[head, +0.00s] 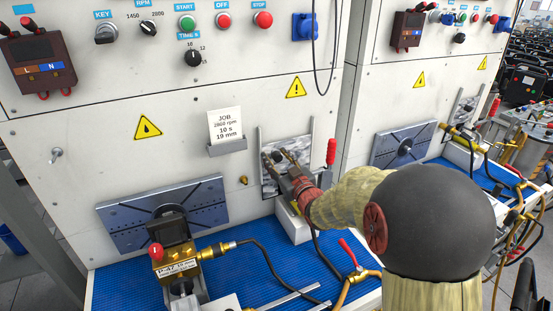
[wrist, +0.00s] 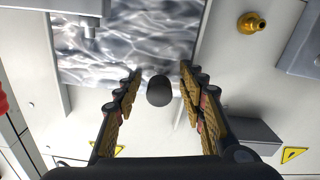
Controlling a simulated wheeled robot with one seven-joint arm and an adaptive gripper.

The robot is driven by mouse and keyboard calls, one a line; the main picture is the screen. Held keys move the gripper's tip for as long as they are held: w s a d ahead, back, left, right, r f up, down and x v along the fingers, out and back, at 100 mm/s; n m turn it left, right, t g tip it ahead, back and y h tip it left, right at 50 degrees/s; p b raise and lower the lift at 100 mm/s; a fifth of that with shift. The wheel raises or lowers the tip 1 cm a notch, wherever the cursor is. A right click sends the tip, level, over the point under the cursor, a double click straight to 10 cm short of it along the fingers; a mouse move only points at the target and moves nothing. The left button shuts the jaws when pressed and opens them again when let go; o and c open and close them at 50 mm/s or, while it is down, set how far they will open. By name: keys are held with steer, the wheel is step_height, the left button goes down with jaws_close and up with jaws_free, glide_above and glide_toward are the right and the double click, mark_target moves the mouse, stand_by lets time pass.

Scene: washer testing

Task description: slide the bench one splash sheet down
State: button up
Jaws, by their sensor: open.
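The splash sheet (head: 299,146) of the nearer bench is a clear, rippled panel standing between two upright rails on the white front. It also fills the upper middle of the wrist view (wrist: 120,55). A dark round knob (wrist: 159,91) shows in front of it, between the fingers. My gripper (head: 277,156) reaches up to the sheet from the lower right and hides part of it in the head view. In the wrist view my gripper (wrist: 160,72) is open, one finger on each side of the knob, with gaps on both sides. I cannot tell how deep the knob sits between them.
A red-handled lever (head: 331,152) stands right of the sheet. A job card (head: 225,124) in a holder is at its left. A slotted plate (head: 125,226) and a labelled fixture (head: 176,268) stand over the blue mat (head: 256,274). A second bench has its own sheet (head: 463,109).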

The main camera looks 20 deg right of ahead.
steer(key=s, duration=1.1)
steer(key=shift+s, duration=0.4)
